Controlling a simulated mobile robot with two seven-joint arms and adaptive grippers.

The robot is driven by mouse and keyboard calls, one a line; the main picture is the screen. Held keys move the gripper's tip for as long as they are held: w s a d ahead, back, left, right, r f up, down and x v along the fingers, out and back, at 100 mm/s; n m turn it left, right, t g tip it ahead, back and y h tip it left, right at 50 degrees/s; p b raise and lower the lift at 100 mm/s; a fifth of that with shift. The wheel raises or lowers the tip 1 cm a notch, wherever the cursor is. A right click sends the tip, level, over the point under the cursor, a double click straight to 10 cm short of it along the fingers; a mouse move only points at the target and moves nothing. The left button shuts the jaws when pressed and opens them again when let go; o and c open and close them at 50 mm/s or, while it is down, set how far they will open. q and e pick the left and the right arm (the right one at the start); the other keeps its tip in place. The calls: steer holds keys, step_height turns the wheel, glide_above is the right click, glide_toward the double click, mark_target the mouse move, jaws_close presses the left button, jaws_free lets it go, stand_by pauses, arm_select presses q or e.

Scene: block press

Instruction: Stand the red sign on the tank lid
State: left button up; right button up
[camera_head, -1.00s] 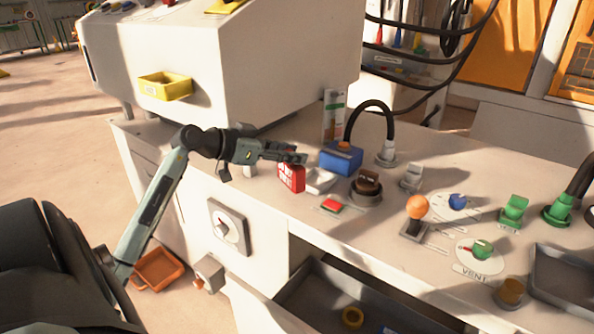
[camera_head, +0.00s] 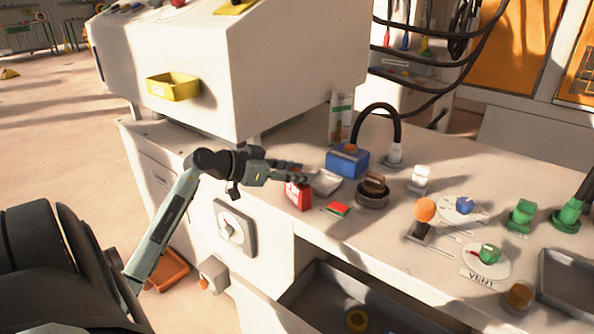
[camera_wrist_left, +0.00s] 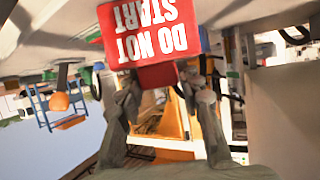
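The red sign (camera_head: 299,197) with white lettering is at my left gripper (camera_head: 300,175), near the front edge of the bench. In the left wrist view the sign (camera_wrist_left: 152,32) reads "DO NOT START" upside down. The left gripper (camera_wrist_left: 160,84) has its fingers on either side of the sign's narrower red part and appears shut on it. A blue box (camera_head: 345,163) with an orange cap stands behind and to the right; it may be the tank, but I cannot tell for certain. My right gripper is not in view.
A shallow pale tray (camera_head: 325,182) lies right beside the sign. A black hose (camera_head: 374,106) arches behind the blue box. An open drawer (camera_head: 335,274) sticks out below.

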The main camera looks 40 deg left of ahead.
arm_select(q)
steer(key=o, duration=0.3)
steer(key=shift+r, duration=0.1)
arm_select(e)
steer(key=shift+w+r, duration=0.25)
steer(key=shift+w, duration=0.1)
arm_select(q)
steer(key=shift+s+a+r, duration=0.1)
steer(key=shift+s+r, duration=0.15)
steer(key=shift+s, duration=0.15)
steer(key=v, duration=1.1)
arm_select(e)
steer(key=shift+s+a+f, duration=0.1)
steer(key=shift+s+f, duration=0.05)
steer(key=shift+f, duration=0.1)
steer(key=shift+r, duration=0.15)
